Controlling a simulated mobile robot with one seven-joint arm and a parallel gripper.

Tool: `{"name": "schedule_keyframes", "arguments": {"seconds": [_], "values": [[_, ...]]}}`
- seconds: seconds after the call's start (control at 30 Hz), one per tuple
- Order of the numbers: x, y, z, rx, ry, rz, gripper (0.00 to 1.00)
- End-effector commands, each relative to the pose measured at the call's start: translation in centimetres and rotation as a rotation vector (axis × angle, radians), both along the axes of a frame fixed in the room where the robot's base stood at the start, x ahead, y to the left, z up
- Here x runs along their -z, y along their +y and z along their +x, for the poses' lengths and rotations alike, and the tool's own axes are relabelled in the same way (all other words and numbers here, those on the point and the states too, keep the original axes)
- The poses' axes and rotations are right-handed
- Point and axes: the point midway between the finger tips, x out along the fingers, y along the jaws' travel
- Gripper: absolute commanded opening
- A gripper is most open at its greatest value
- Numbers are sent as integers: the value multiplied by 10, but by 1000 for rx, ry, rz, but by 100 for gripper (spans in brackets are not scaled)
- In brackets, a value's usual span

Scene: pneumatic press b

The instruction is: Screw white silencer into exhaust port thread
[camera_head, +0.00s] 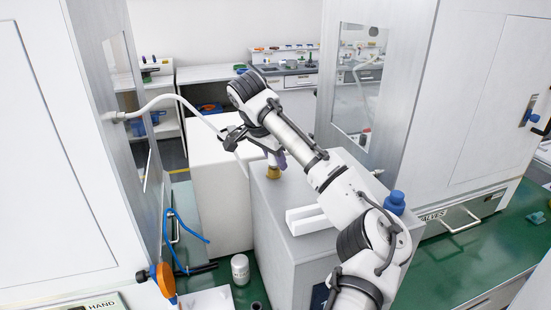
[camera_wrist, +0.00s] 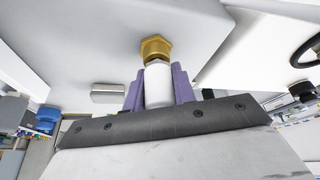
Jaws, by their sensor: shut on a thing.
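The white silencer (camera_wrist: 158,86) is a small white cylinder between the two purple fingers of my gripper (camera_wrist: 160,86) in the wrist view. My gripper is shut on it. The brass exhaust port (camera_wrist: 155,47) has a hex shape and lies directly beyond the silencer's end. The silencer lines up with it and appears to meet it, but I cannot tell how far any thread is engaged. In the head view the brass port (camera_head: 273,172) stands on top of the grey cabinet, with my gripper (camera_head: 278,157) just above it. The silencer is mostly hidden there.
A white channel-shaped tray (camera_head: 308,222) and a blue-capped bottle (camera_head: 394,202) stand on the same cabinet top (camera_head: 262,205). A pale hose (camera_head: 180,98) arcs from the left panel toward my arm. A white jar (camera_head: 240,268) stands lower down at the front.

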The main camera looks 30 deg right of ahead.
Motion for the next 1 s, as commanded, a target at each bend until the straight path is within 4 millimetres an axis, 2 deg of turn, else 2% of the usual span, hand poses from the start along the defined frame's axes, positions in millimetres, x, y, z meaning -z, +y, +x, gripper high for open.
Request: {"name": "schedule_keyframes", "arguments": {"seconds": [0.33, 0.53, 0.73, 0.77, 0.83, 1.0], "values": [[-3, 0, 1, 42, -5, -4, 13], [-3, 0, 0, 170, -5, -4, 13], [-2, 1, 0, 178, -6, -2, 13], [-2, 1, 0, 178, -6, -2, 27], [-2, 1, 0, 177, -6, -2, 36], [-1, 0, 0, 178, -4, -1, 38]]}}
